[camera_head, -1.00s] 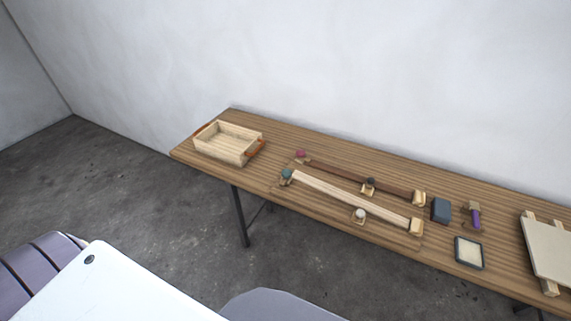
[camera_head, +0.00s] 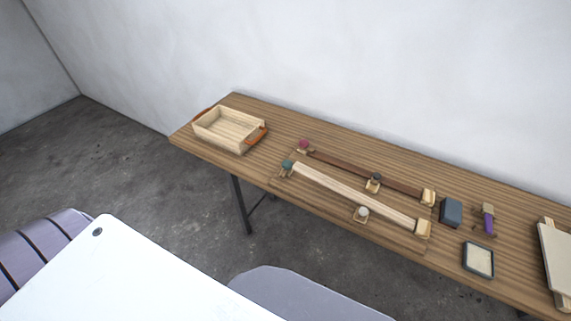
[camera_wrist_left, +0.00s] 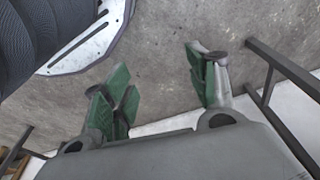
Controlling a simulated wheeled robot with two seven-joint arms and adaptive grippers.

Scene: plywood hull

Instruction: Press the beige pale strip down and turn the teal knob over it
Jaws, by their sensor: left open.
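The beige pale strip (camera_head: 355,193) lies on the table in the head view, running from upper left to lower right. The teal knob (camera_head: 287,165) sits at its left end, and a wooden block (camera_head: 423,229) is at its right end. A white knob (camera_head: 361,212) stands on a small wooden piece at its near side. I cannot tell whether the strip is fully down. My left gripper (camera_wrist_left: 160,88) shows only in the left wrist view, open and empty, with green finger pads apart over the grey floor. My right gripper is out of view.
A brown strip (camera_head: 335,168) with a crimson knob (camera_head: 304,145) and a black knob (camera_head: 375,178) lies behind. A wooden tray (camera_head: 245,145) stands left. A blue-grey block (camera_head: 451,212), purple-handled tool (camera_head: 488,222), framed pad (camera_head: 479,260) and pale board (camera_head: 557,258) are right.

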